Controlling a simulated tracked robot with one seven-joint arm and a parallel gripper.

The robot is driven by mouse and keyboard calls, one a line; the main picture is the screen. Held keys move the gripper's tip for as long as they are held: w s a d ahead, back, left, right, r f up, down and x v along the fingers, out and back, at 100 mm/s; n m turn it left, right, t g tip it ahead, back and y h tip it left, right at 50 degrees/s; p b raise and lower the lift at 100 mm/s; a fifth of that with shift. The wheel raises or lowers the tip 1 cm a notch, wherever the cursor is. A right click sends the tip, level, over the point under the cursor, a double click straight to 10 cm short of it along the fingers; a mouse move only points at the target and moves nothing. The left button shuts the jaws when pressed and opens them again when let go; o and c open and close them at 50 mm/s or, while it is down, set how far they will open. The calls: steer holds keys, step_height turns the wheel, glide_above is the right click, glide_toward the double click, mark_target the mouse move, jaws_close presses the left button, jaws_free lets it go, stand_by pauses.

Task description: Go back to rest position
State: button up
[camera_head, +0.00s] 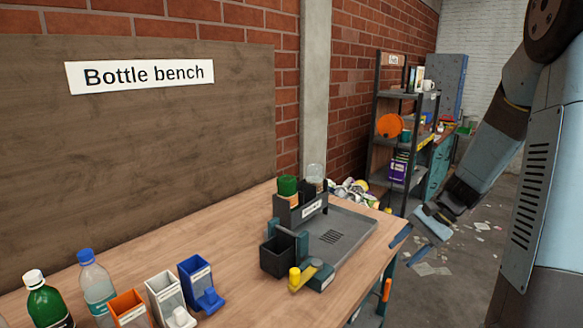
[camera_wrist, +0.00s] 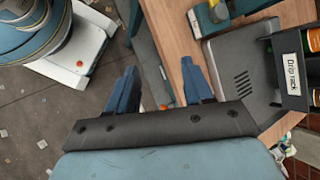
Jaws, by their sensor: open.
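My gripper (camera_head: 409,246) hangs in the air at the right end of the bench, just off its edge, with its blue fingers pointing down to the left. In the wrist view my gripper (camera_wrist: 158,92) shows its two fingers spread apart with nothing between them. The bench edge and the floor lie beyond the fingers. My arm reaches down from the upper right of the head view.
The wooden bench (camera_head: 222,243) carries a grey drip tray (camera_head: 352,232), a drip rack (camera_wrist: 291,65), small bins and bottles (camera_head: 98,285). A shelf unit (camera_head: 378,125) stands behind. Paper scraps litter the otherwise open floor (camera_head: 470,262).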

steer(key=s+a+r+n+t+h, duration=0.2)
steer(key=s+r+n+t+h, duration=0.1)
steer(key=s+r, duration=0.5)
steer(key=s+a+r+n+t+h, duration=0.2)
steer(key=s+r+n, duration=0.4)
steer(key=s+r, duration=0.3)
steer(key=t+h, duration=0.1)
steer(key=h, duration=0.1)
steer(key=shift+a+r+h, duration=0.3)
steer(key=shift+a+r, duration=0.1)
